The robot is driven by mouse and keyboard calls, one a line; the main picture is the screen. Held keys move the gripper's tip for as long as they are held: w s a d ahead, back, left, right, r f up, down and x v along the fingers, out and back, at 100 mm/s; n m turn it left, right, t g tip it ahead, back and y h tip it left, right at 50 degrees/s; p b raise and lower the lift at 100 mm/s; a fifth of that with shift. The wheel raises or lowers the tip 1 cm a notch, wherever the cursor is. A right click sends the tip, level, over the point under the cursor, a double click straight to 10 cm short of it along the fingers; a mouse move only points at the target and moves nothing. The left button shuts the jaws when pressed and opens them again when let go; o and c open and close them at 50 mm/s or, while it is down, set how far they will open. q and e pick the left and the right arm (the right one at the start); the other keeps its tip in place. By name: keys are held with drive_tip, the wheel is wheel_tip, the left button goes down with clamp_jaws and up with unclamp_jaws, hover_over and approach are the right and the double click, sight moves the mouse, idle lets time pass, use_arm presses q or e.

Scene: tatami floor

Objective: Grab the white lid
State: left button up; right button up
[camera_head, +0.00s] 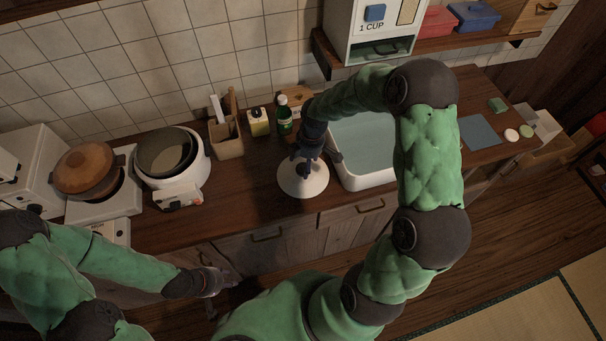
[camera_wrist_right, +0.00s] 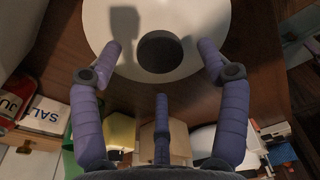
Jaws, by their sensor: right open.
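The white lid (camera_head: 291,187) lies on the wooden counter, left of the sink. In the right wrist view the round lid (camera_wrist_right: 205,25) has a dark round knob (camera_wrist_right: 160,52) at its middle. My right gripper (camera_head: 307,160) is over the lid, pointing down. Its purple fingers are spread open around the knob, with visible gaps on both sides. I cannot tell exact height or whether any fingertip touches the lid. My left gripper (camera_head: 217,281) is low in front of the counter's cabinets, away from the lid; its opening is unclear.
The sink (camera_head: 362,140) is right of the lid. A rice cooker (camera_head: 190,165) and a pot with a brown lid (camera_head: 85,167) stand at left. A utensil holder (camera_head: 226,140), a yellow container (camera_head: 258,122) and a green bottle (camera_head: 284,117) stand behind.

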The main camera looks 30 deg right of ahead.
sight(303, 169)
drive_tip(key=f, duration=0.3)
drive_tip(key=shift+w+a, duration=0.1)
drive_tip(key=shift+a, duration=0.1)
drive_tip(key=c, duration=1.3)
drive_tip(key=shift+r, duration=0.1)
